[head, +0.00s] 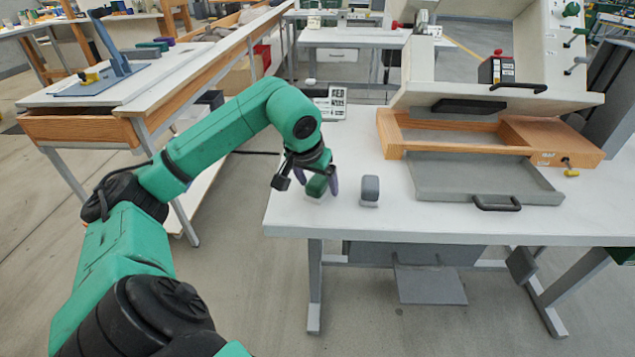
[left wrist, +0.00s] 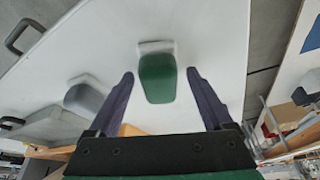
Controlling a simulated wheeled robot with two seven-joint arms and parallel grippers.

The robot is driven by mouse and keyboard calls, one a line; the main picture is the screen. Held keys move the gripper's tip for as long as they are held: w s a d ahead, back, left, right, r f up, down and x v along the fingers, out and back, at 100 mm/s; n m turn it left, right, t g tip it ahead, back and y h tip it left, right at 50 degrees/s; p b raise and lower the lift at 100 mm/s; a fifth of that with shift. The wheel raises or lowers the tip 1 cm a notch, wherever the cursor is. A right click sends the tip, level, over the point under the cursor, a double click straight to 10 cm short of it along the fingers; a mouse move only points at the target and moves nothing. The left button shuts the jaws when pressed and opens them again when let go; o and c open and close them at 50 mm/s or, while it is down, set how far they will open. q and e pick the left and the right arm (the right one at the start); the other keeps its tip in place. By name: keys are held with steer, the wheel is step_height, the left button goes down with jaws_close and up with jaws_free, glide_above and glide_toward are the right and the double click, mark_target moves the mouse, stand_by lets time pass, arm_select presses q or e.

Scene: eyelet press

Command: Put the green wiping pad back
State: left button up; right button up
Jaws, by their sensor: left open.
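The green wiping pad (head: 317,187) is on the white table near its left front corner. In the left wrist view the green pad (left wrist: 157,78) has a pale lower part and lies between the two purple fingers, with a gap on each side. My left gripper (head: 318,184) is open over the pad; the wrist view shows its fingers apart (left wrist: 160,95). A grey pad (head: 369,190) stands just to the right of the green one, and it also shows in the left wrist view (left wrist: 88,98). My right gripper is not in view.
A wooden-framed press (head: 392,140) with a raised lid stands at the table's back right. A grey tray (head: 480,182) with a black handle sits in front of it. The table's front left area (head: 300,217) is clear.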

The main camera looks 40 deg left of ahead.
mark_target(317, 179)
arm_select(q)
steer(key=p+v, duration=0.1)
steer(key=v, duration=0.5)
steer(key=shift+r, duration=0.3)
steer(key=p+v, duration=0.1)
steer(key=v, duration=0.4)
steer(key=shift+s+r, duration=0.2)
steer(key=shift+s, duration=0.1)
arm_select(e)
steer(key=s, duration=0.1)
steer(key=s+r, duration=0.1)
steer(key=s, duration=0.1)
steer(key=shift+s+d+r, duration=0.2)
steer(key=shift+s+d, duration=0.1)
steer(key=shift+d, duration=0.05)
